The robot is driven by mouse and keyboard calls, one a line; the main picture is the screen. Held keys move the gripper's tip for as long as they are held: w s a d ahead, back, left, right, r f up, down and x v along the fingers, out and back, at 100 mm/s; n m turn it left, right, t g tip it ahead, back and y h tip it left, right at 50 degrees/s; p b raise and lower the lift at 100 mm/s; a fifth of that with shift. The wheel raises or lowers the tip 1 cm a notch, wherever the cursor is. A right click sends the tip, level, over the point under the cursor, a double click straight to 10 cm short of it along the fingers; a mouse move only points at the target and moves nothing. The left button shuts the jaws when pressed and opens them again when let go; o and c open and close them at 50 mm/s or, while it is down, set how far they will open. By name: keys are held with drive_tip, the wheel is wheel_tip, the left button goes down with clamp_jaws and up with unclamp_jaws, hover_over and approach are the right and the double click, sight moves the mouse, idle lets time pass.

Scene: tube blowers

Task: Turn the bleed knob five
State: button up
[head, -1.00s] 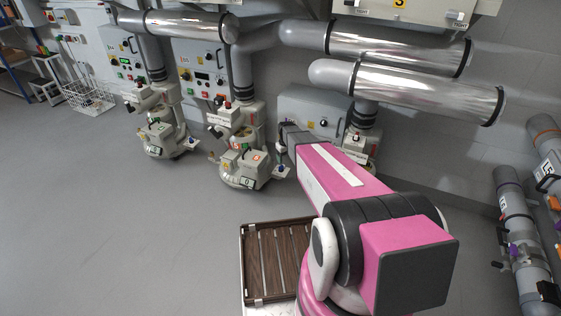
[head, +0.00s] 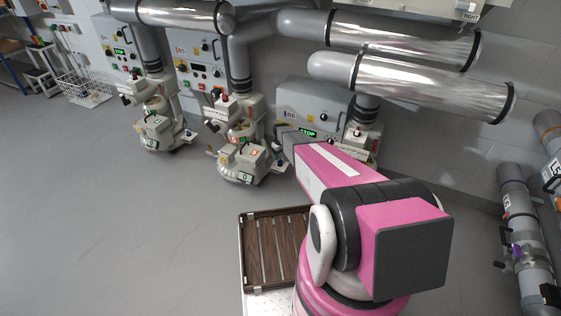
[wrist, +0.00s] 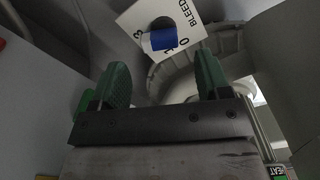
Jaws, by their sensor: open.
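In the wrist view a blue knob (wrist: 161,39) with a dark base sits on a white plate (wrist: 184,17) lettered BLEED, with a 3 and a 0 marked beside the knob. Any number naming this knob as five is not readable here. My gripper (wrist: 162,63) has green fingers standing wide apart with nothing between them. The knob lies just beyond the fingertips, roughly centred between them in the picture; whether they touch it cannot be told. In the head view my pink arm hides the gripper and the knob.
A grey control box (head: 312,108) with a lit green display stands behind my arm. Two blower units, one in the middle (head: 240,160) and one at left (head: 160,130), stand along the wall. Silver pipes (head: 415,82) run overhead. Grey floor (head: 100,220) is clear at left.

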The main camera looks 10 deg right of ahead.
sight(281, 160)
wheel_tip(281, 160, down, 5)
idle(0.3)
drive_tip(key=c, duration=0.9)
